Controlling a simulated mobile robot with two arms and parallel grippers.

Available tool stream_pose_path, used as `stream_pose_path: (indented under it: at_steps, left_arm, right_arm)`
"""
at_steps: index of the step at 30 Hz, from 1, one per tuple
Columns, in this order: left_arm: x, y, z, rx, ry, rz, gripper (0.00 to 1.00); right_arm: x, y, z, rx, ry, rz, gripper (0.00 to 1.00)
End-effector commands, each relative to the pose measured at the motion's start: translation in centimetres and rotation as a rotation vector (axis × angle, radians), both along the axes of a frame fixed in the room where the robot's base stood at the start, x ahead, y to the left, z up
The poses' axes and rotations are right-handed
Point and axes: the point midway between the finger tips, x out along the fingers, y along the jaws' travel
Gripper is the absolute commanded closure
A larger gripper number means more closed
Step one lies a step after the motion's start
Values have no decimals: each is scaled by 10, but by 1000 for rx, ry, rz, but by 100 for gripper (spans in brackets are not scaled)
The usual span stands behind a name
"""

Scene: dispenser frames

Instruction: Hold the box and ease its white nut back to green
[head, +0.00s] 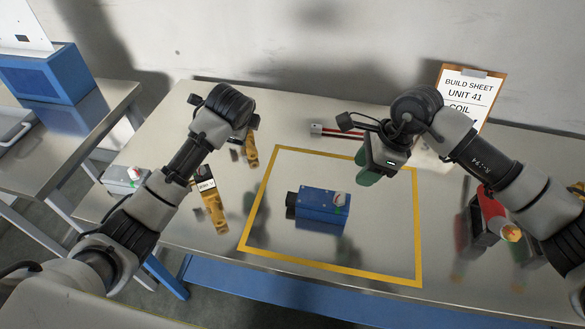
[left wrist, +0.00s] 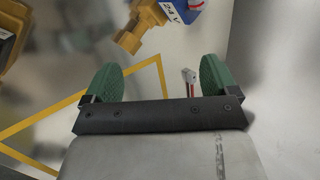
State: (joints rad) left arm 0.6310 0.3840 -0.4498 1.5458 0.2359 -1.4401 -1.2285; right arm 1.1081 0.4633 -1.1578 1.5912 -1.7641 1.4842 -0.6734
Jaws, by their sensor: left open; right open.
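The blue box (head: 318,207) lies inside the yellow taped square on the table, with a black cylindrical end at its left. Its white nut (head: 340,198) sits at the top right, with a little red on it and a green mark just below. My right gripper (head: 373,167) is open above and behind the box, its green fingers pointing down, apart from it. My left gripper (left wrist: 158,75) is open and empty in the left wrist view, green fingers spread wide. In the head view its fingers are hidden behind the left wrist, back left of the box.
Yellow parts (head: 214,209) stand left of the taped square (head: 330,271). A grey box (head: 122,179) is at the left edge, a red part (head: 490,212) at the right. A red-and-white tool (head: 335,130) and a clipboard (head: 468,92) are at the back. The square's front is clear.

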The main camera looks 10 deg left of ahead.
Motion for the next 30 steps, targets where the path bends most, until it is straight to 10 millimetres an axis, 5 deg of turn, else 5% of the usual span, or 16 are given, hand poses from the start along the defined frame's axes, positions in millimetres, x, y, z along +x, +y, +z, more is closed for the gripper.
stream_pose_path:
  at_steps: [4, 10, 20, 30]
  left_arm:
    - [-25, -76, 4, -140, 173, -39, 12]
    - [-76, -132, -2, -181, 437, -21, 12]
    - [-115, -149, -10, -141, 621, 26, 12]
    - [-116, -149, -63, -141, 626, 28, 12]
  right_arm:
    - [0, 0, 0, 0, 0, 0, 57]
    - [0, 0, 0, 0, 0, 0, 57]
    - [0, 0, 0, 0, 0, 0, 57]
    - [0, 0, 0, 0, 0, 0, 57]
